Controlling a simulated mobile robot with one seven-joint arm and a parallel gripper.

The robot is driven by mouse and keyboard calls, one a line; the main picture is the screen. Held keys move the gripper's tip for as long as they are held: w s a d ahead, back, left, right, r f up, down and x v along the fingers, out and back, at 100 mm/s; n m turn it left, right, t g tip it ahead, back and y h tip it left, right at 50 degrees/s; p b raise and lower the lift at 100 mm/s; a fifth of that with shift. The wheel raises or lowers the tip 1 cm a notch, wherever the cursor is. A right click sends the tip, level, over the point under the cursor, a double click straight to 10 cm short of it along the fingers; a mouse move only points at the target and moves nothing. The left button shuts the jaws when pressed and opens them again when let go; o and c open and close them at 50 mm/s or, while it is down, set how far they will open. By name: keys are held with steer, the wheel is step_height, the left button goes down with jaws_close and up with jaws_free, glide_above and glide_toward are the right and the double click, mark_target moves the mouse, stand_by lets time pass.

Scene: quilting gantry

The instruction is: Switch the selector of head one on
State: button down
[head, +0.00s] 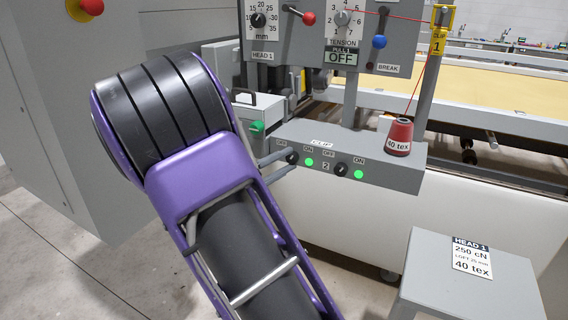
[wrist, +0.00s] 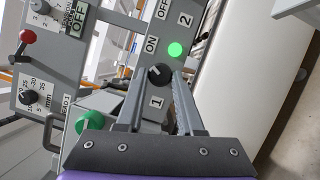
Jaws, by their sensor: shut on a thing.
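The selector of head one is a black round knob (head: 292,157) on the sloped front of the grey control box, between OFF and ON labels. The lamp (head: 309,161) beside it glows green. In the wrist view the knob (wrist: 158,76) sits between the fingertips of my gripper (wrist: 158,82), with the figure 1 near it and a lit green lamp (wrist: 175,49) beyond. My gripper is shut on the knob; in the head view its grey fingers (head: 286,162) reach it from the left. The knob's exact pointer direction is hard to make out.
The second selector (head: 340,170) and its green-lit lamp (head: 358,174) are to the right on the box. A red cone (head: 398,137) of 40 tex thread stands on the box. A green-buttoned part (head: 257,126) is close to my fingers. A grey stand (head: 475,290) is at lower right.

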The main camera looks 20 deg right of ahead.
steer(key=c, duration=0.5)
jaws_free()
steer(key=shift+c, duration=0.2)
steer(key=v, duration=1.7)
steer(key=shift+a+f+p, duration=0.15)
steer(key=shift+a+p, duration=0.1)
steer(key=shift+p, duration=0.1)
